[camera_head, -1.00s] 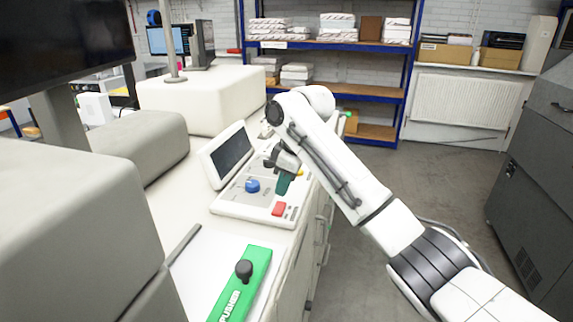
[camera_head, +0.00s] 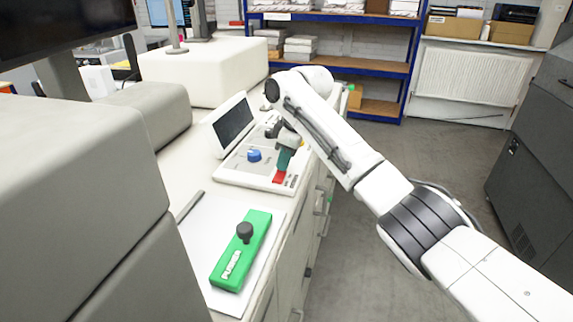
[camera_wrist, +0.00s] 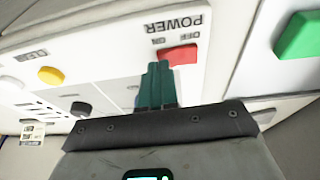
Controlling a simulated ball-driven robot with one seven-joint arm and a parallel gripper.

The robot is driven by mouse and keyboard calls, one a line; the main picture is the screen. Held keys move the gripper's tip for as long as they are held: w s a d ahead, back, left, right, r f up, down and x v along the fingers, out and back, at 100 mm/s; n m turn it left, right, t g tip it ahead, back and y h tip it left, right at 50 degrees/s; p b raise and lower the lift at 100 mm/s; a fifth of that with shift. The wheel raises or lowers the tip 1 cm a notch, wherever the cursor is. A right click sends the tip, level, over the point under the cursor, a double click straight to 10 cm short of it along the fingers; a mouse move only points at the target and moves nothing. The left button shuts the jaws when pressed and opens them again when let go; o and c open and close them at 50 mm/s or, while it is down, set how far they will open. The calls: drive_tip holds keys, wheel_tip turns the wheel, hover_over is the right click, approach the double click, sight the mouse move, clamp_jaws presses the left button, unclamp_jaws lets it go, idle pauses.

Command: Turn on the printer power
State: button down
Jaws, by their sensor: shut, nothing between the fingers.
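A red power switch (camera_head: 279,178) sits on the near right corner of the white control panel (camera_head: 229,178). In the wrist view the red switch (camera_wrist: 178,55) shows beside upside-down labels reading POWER, ON and OFF. My gripper (camera_head: 284,167) has dark green fingers, which are shut and empty. In the wrist view its fingertips (camera_wrist: 159,66) are beside the switch's left end and overlap its edge. I cannot tell whether they touch it. In the head view the fingers hide part of the switch's far side.
The panel also has a blue knob (camera_head: 254,155), a yellow button (camera_wrist: 50,76), a dark knob (camera_wrist: 81,109) and a dark screen (camera_head: 233,124). A green block labelled PUSHER (camera_head: 248,262) with a black knob lies nearer on the bench. Open floor (camera_head: 400,168) is to the right.

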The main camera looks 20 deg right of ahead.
drive_tip(key=shift+w+f, duration=0.1)
drive_tip(key=shift+w, duration=0.05)
drive_tip(key=shift+f, duration=0.1)
drive_tip(key=shift+s+a+r+p, duration=0.1)
drive_tip(key=shift+s+r+p, duration=0.15)
drive_tip(key=shift+s+p, duration=0.05)
drive_tip(key=shift+s+a+r+p, duration=0.1)
drive_tip(key=shift+s+a+p, duration=0.25)
drive_tip(key=shift+p, duration=0.35)
drive_tip(key=shift+s, duration=0.1)
